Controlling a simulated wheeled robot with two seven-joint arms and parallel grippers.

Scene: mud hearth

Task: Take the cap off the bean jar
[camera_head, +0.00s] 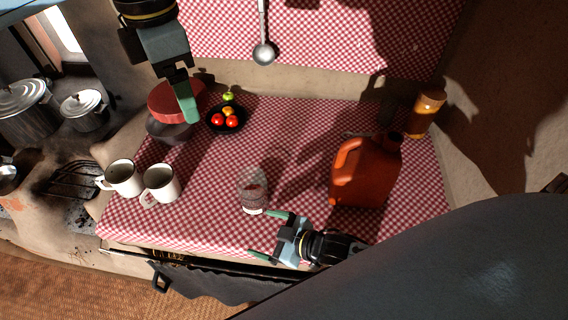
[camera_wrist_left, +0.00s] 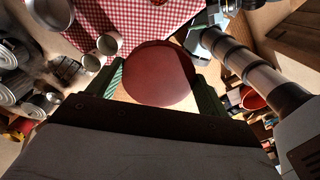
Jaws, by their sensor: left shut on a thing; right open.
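The bean jar (camera_head: 253,188) is clear glass with reddish contents low inside. It stands upright on the checked cloth, and no cap shows on its top. My left gripper (camera_head: 187,102) is shut on a round red cap (camera_head: 164,100), held high to the upper left of the jar and apart from it. The cap (camera_wrist_left: 158,75) fills the space between the fingers in the left wrist view, where the jar does not show. My right gripper (camera_head: 260,233) is open and empty, its upper fingertip close to the jar's lower right. I cannot tell whether it touches.
Two white mugs (camera_head: 124,178) stand left of the jar. A dark bowl (camera_head: 168,131) and a black fruit bowl (camera_head: 239,112) are behind. An orange jug (camera_head: 365,172) and an orange jar (camera_head: 424,115) stand to the right. The cloth's middle (camera_head: 285,140) is clear.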

